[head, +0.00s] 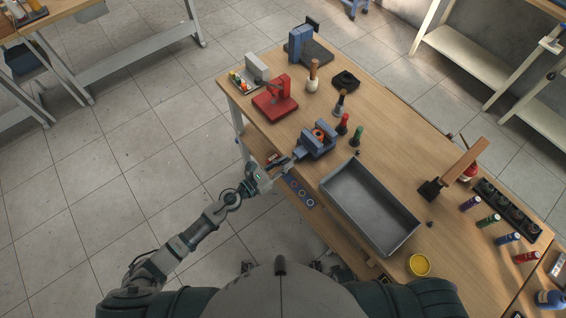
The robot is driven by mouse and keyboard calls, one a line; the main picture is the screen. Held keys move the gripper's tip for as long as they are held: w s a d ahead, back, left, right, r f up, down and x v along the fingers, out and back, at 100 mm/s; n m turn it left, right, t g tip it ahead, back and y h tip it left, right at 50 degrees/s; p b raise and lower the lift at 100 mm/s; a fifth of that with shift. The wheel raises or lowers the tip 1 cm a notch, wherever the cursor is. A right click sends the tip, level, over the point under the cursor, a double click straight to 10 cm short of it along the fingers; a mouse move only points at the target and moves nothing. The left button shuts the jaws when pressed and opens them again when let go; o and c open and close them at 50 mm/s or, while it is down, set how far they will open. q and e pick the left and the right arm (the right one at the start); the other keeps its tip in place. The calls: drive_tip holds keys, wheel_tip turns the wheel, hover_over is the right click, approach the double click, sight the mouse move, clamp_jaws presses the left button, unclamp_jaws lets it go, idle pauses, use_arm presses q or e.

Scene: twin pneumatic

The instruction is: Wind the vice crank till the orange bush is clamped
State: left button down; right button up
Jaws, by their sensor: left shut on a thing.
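The blue vice (317,142) stands on the wooden bench near its left front edge. The orange bush (319,134) sits at the vice jaws; I cannot tell whether the jaws touch it. The crank is at the vice's near left end, mostly hidden by my left gripper (284,166). My left gripper reaches in from the left over the bench edge and is shut on the crank. My right gripper is not in view.
A grey tray (371,207) lies right of the vice. A red press (275,97) stands behind left. Red (342,124) and green (356,137) bottles stand close to the vice's right. A yellow tub (419,265) is at the near right.

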use_arm(q)
drive_tip(key=shift+a+f, duration=0.1)
drive_tip(key=shift+f, duration=0.15)
drive_tip(key=c, duration=1.1)
unclamp_jaws()
drive_tip(key=shift+w, duration=0.35)
drive_tip(key=shift+r, duration=0.15)
drive_tip(key=v, duration=1.1)
drive_tip(key=shift+s+a, duration=0.25)
drive_tip(key=shift+a, duration=0.05)
